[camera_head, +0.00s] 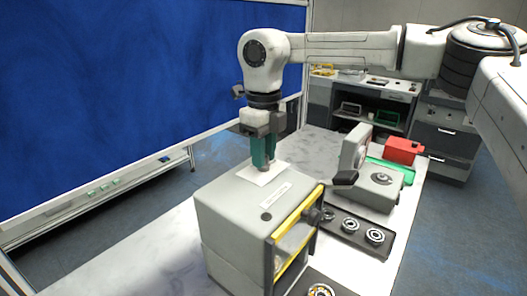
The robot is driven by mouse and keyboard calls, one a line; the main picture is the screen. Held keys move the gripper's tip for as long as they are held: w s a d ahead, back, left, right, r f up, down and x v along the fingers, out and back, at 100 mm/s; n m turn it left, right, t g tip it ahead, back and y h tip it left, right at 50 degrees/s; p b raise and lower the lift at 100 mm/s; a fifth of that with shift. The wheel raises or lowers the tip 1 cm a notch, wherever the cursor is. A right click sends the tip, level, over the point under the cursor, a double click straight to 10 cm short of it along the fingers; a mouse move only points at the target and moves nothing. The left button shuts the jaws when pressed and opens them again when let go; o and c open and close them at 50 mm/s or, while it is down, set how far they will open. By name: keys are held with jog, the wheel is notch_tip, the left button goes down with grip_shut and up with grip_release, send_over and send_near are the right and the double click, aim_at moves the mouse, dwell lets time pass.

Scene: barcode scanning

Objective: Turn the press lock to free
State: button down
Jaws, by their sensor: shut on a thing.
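A grey box-shaped machine (232,213), which looks like the press, stands on the near part of the table. On its top are a white plate (255,178), a small label (275,193) and a dark round button (266,216). My gripper (263,162) points straight down over the white plate, at the back of the top. Its green fingers are shut on a small grey knob (264,168), apparently the press lock. The fingers hide most of the knob, so I cannot tell which way it is turned.
A yellow-framed opening (296,228) and a dark handle (315,216) are on the machine's right side. To the right are a dark tray with bearing rings (352,244), a grey device (372,188) and a red box (402,151). A blue panel (120,90) stands behind at left.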

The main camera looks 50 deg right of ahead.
jog(key=shift+n, duration=0.3)
jog(key=n, duration=0.3)
jog(key=shift+n, duration=0.3)
jog(key=n+p, duration=0.1)
jog(key=n, duration=0.3)
jog(key=shift+n, duration=0.3)
jog(key=n, duration=0.4)
jog(key=shift+n+p, duration=0.3)
jog(key=shift+n, duration=2.2)
jog(key=c, duration=0.9)
grip_release()
jog(key=shift+o, duration=0.2)
